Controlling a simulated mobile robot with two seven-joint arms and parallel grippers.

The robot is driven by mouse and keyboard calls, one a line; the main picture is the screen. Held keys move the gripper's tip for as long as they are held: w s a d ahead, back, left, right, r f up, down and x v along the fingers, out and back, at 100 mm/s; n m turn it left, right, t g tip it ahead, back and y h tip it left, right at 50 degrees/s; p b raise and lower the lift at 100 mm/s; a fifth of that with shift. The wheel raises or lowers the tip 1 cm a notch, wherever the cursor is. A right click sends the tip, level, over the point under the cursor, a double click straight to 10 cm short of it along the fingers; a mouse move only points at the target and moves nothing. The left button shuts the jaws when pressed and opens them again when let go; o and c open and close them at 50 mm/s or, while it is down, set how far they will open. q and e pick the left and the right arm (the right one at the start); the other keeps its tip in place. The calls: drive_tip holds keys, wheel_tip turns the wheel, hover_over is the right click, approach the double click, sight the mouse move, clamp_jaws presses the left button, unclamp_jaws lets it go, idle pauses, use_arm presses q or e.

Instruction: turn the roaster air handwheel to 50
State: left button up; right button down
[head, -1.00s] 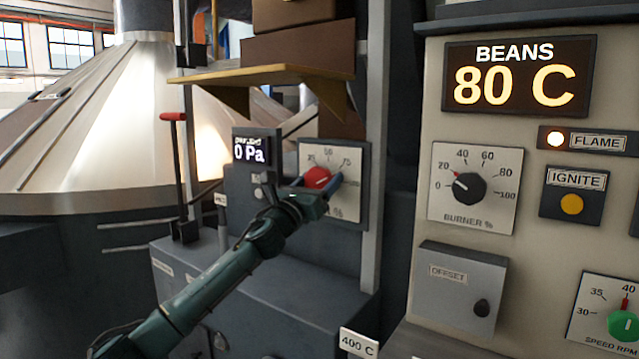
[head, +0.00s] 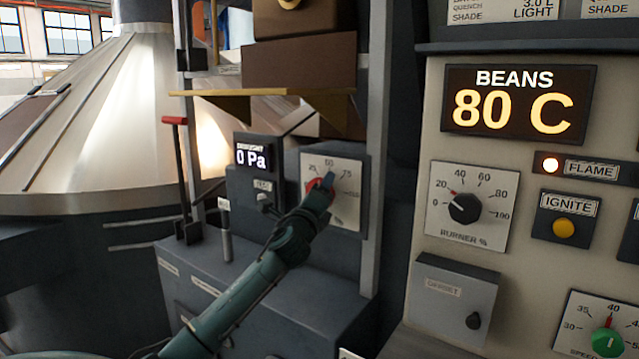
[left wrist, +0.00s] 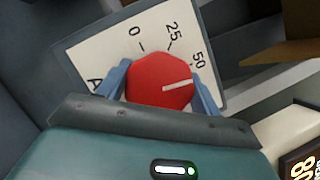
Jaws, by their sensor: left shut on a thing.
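The roaster air handwheel is a red knob (head: 313,184) on a white dial plate (head: 345,200) in the middle of the head view. It fills the middle of the left wrist view (left wrist: 158,80), where 0, 25 and 50 show on the dial. Its white pointer line points close to the 50 mark. My left gripper (head: 322,186) is shut on the knob, with one blue finger on each side of it (left wrist: 160,90). In the head view the gripper hides much of the knob and the lower dial. My right gripper is not in view.
A draught display (head: 252,156) reading 0 Pa stands left of the dial. A lever with a red handle (head: 174,121) is further left. A yellow shelf (head: 265,93) hangs above. The control panel with the burner dial (head: 465,208) is at the right, beyond a grey post (head: 377,150).

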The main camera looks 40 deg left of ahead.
use_arm(q)
drive_tip(key=shift+r+n+p, duration=0.1)
drive_tip(key=shift+n+p, duration=0.3)
drive_tip(key=shift+n, duration=0.2)
drive_tip(key=shift+n+g, duration=0.3)
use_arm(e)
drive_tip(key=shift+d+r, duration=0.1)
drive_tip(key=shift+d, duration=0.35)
use_arm(q)
drive_tip(key=o, duration=1)
